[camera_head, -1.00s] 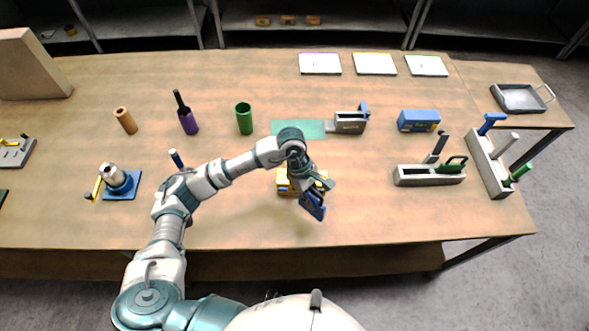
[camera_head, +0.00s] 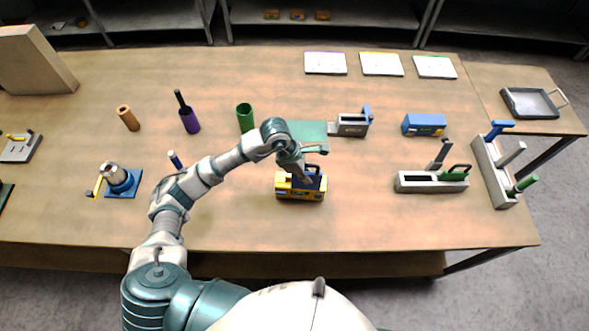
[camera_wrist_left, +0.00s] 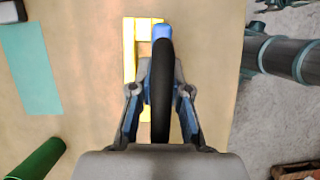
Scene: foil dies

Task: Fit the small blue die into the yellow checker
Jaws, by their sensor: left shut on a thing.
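The yellow checker (camera_head: 289,193) stands on the table in front of the green mat. In the left wrist view the checker (camera_wrist_left: 129,55) shows as a yellow frame beyond the fingers. My left gripper (camera_head: 308,178) is shut on the small blue die (camera_head: 318,184), at the checker's upper right part. In the left wrist view the fingers of my left gripper (camera_wrist_left: 160,105) flank a dark curved band, with blue die parts (camera_wrist_left: 161,32) beyond it. The band and gripper hide the die's lower end, so I cannot tell whether it is inside the checker or above it.
Behind are a green mat (camera_head: 310,130), a green cup (camera_head: 245,117) and a grey checker (camera_head: 352,129). To the right are a blue checker (camera_head: 423,122), a long grey checker (camera_head: 415,187) and a rack (camera_head: 486,165). The table in front is clear.

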